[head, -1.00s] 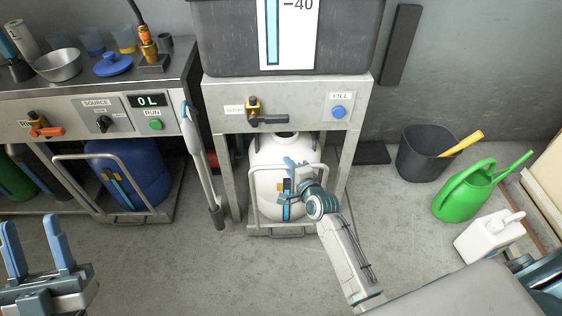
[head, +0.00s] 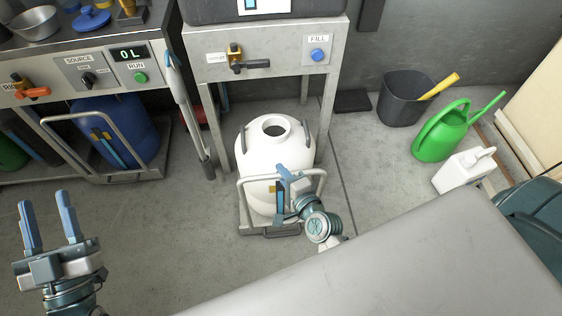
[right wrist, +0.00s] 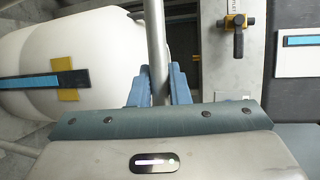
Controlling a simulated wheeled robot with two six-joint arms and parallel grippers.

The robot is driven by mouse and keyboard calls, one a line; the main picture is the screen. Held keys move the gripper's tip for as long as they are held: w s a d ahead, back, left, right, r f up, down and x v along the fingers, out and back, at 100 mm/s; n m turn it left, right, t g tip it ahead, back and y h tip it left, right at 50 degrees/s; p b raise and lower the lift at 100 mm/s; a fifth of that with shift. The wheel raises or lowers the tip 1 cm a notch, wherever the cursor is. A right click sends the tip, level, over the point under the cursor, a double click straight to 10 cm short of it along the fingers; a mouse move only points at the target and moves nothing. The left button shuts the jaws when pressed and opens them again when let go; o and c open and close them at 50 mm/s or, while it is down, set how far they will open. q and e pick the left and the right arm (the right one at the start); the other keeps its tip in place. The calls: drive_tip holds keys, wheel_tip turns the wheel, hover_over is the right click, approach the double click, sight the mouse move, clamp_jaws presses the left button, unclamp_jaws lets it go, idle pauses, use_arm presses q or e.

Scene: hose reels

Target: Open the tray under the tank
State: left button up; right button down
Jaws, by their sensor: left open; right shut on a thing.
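The dark tank (head: 212,12) rests on a metal stand (head: 205,72) at the top of the head view; only its bottom edge shows. The tray (head: 247,222), with an upright loop handle (head: 243,200), stands out in front of the stand's legs. A white open-necked container (head: 262,150) sits upright on it. My right gripper (head: 284,192) is shut on the handle's bar. In the right wrist view the bar (right wrist: 156,40) passes between its fingers, beside the white container. My left gripper (head: 45,208) is open and empty at the lower left.
A bench with a blue container (head: 125,130) on its own tray stands left. A squeegee-like tool (head: 188,105) leans between bench and stand. A dark bin (head: 405,100), green watering can (head: 440,135) and white jug (head: 463,170) stand right. Floor left of the tray is clear.

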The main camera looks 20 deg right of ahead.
use_arm(q)
drive_tip(key=shift+s+r+m+t+h+b, duration=0.1)
drive_tip(key=shift+s+r+m+t+h, duration=0.1)
drive_tip(key=shift+s+r+t, duration=0.45)
drive_tip(key=shift+s+r+m+t+h+b, duration=0.2)
drive_tip(key=shift+r+t, duration=0.2)
drive_tip(key=shift+r, duration=0.4)
drive_tip(key=shift+s+r+m+t+h+b, duration=0.1)
drive_tip(key=shift+s+r+m+t+h, duration=0.1)
drive_tip(key=shift+s+r+t, duration=0.45)
use_arm(e)
drive_tip(key=shift+s+a, duration=0.2)
drive_tip(key=shift+s, duration=0.55)
drive_tip(key=shift+s+a, duration=0.2)
drive_tip(key=shift+s, duration=0.55)
use_arm(q)
drive_tip(key=shift+w+r, duration=0.1)
drive_tip(key=shift+w, duration=0.1)
use_arm(e)
drive_tip(key=c, duration=1.4)
unclamp_jaws()
use_arm(q)
drive_tip(key=shift+h, duration=0.3)
use_arm(e)
drive_tip(key=shift+o, duration=0.2)
